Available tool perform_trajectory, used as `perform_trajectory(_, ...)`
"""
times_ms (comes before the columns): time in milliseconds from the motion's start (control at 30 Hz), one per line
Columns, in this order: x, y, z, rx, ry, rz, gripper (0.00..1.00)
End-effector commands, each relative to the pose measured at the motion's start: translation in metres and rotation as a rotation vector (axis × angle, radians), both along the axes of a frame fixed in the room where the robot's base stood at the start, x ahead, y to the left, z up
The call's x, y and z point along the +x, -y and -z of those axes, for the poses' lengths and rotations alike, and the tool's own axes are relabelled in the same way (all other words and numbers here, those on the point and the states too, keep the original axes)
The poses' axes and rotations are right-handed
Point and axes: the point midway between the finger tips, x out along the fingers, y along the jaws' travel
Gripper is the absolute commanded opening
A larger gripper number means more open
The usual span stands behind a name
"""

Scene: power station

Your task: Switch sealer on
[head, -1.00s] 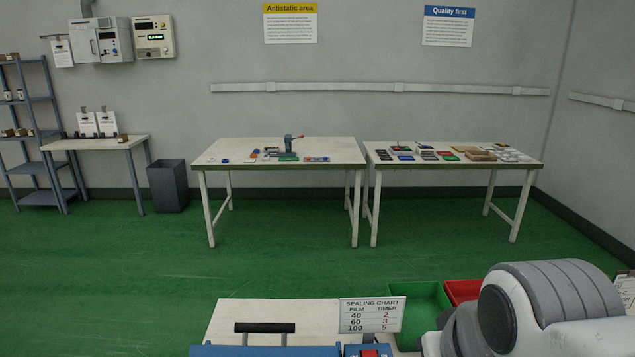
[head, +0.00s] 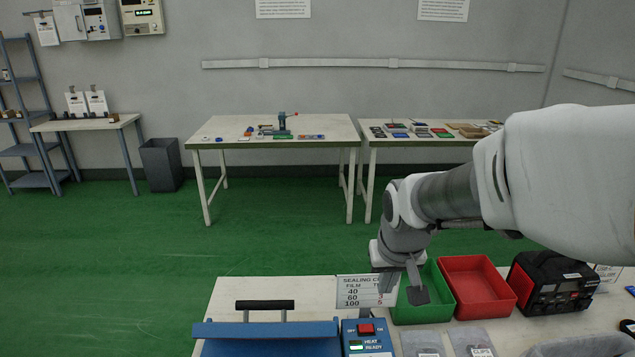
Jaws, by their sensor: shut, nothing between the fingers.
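The sealer (head: 262,332) is a blue machine with a black handle bar (head: 265,305), at the bottom of the head view on the near table. Its blue control box (head: 368,345) is on the right side and carries a red switch (head: 366,328) between OFF and ON marks. HEAT and READY labels are below the switch; I cannot tell the switch's position. My gripper (head: 418,295) is shut and empty, pointing down, above and to the right of the control box and apart from it. It overlaps the green bin in the picture and partly hides the sealing chart (head: 353,290).
A green bin (head: 432,312), a red bin (head: 478,285) and a black-and-red device (head: 555,285) stand right of the sealer. Clear bags (head: 470,340) lie in front of the bins. Two white tables stand farther back. Bare tabletop (head: 232,297) shows behind the sealer.

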Motion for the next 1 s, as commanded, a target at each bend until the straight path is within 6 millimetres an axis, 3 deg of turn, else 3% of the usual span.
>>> perform_trajectory(200, 0.036, -0.002, 0.039, 0.013, -0.039, -0.001, 0.00)
perform_trajectory(433, 0.058, -0.004, 0.070, 0.026, -0.060, -0.003, 0.00)
perform_trajectory(1000, 0.065, -0.005, 0.081, 0.030, -0.064, -0.003, 0.00)
